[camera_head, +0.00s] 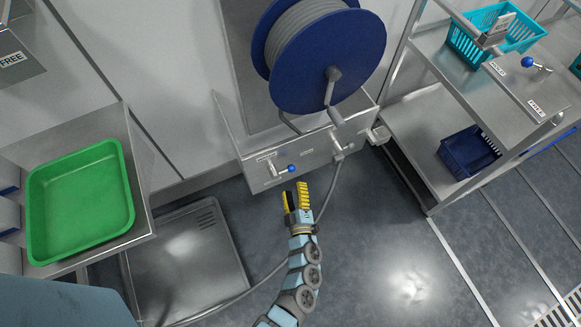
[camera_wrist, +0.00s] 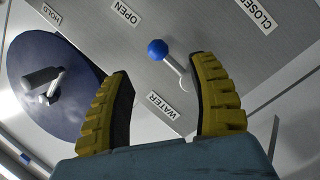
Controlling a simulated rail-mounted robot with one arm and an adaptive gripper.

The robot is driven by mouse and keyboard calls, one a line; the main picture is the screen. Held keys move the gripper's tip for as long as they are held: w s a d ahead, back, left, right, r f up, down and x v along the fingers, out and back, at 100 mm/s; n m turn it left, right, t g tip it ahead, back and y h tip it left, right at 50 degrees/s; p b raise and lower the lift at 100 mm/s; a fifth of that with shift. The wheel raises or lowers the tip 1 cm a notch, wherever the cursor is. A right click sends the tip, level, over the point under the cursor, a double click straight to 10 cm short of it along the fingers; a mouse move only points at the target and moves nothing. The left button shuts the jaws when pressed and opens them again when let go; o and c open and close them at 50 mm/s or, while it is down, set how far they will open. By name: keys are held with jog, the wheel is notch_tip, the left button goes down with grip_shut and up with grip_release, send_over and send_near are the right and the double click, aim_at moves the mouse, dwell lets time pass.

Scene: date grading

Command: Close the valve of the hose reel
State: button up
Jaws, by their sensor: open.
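The hose reel (camera_head: 318,50) is a large blue drum with grey hose, mounted on a steel wall panel. Below it, the valve lever with a blue knob (camera_head: 291,168) sits on a metal plate. In the wrist view the blue knob (camera_wrist: 157,49) is on a silver lever that points toward the OPEN label (camera_wrist: 127,12), away from the CLOSED label (camera_wrist: 262,12). My gripper (camera_head: 295,190) is just below the knob in the head view. Its yellow fingers are open and empty; in the wrist view the lever shows between the fingers (camera_wrist: 163,68). Contact is not visible.
A crank handle (camera_head: 333,90) hangs from the reel, and a hose runs down to the floor on the right of the plate. A green tray (camera_head: 80,200) lies on a steel table at left. A steel shelf (camera_head: 465,65) with a teal basket (camera_head: 495,30) stands at right.

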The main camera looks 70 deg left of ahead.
aim_at(291, 167)
jog(key=b+x, duration=0.1)
jog(key=x, duration=0.7)
grip_shut()
